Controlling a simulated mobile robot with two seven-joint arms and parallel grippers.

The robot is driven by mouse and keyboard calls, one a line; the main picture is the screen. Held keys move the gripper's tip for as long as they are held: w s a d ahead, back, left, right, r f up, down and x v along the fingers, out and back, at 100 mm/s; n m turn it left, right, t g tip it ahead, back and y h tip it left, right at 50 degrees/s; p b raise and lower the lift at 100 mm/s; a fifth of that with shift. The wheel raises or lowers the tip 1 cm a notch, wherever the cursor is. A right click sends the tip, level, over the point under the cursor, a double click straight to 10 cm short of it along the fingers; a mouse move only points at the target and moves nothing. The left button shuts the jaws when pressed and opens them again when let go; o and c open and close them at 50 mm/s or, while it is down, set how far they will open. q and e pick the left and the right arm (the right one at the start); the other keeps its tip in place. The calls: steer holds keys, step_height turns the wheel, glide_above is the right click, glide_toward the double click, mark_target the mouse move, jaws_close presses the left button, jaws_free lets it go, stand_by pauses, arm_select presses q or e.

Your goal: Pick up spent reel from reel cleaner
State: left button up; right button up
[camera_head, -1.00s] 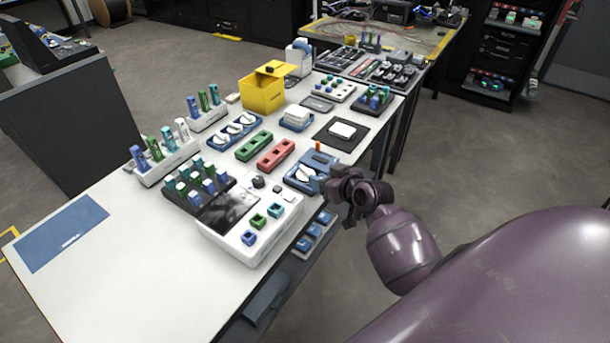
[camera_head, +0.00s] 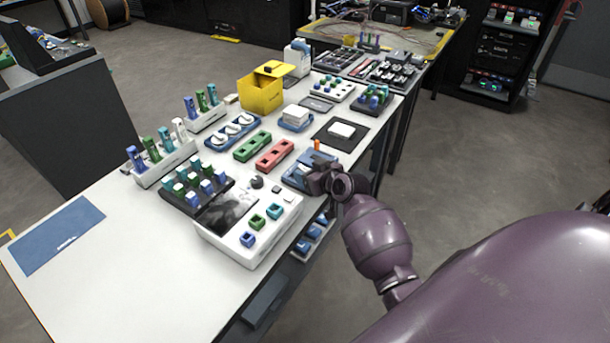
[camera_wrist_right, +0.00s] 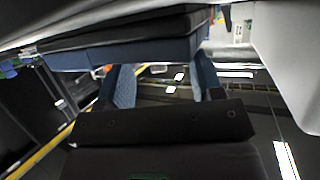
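A blue device with an orange piece on top (camera_head: 298,170) sits at the right edge of the white table; it looks like the reel cleaner. My right gripper (camera_head: 320,181) is right at its near right side and hides part of it. In the right wrist view, the two blue-padded fingers (camera_wrist_right: 165,86) stand apart with nothing seen held between them. A dark block with a blue lower side (camera_wrist_right: 125,48) fills the space above the fingers. I cannot make out the spent reel. My left gripper is not in view.
A white splicer unit (camera_head: 245,250) with coloured blocks stands left of my right gripper. Red (camera_head: 274,155) and green (camera_head: 252,146) holders and a black mat (camera_head: 352,143) lie behind. A shelf with blue items (camera_head: 312,240) is below the table edge. The front left tabletop is mostly clear.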

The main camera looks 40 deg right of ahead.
steer(key=shift+f, duration=0.15)
steer(key=c, duration=0.4)
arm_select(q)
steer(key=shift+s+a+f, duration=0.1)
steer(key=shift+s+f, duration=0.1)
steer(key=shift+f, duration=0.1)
arm_select(e)
steer(key=shift+c, duration=0.9)
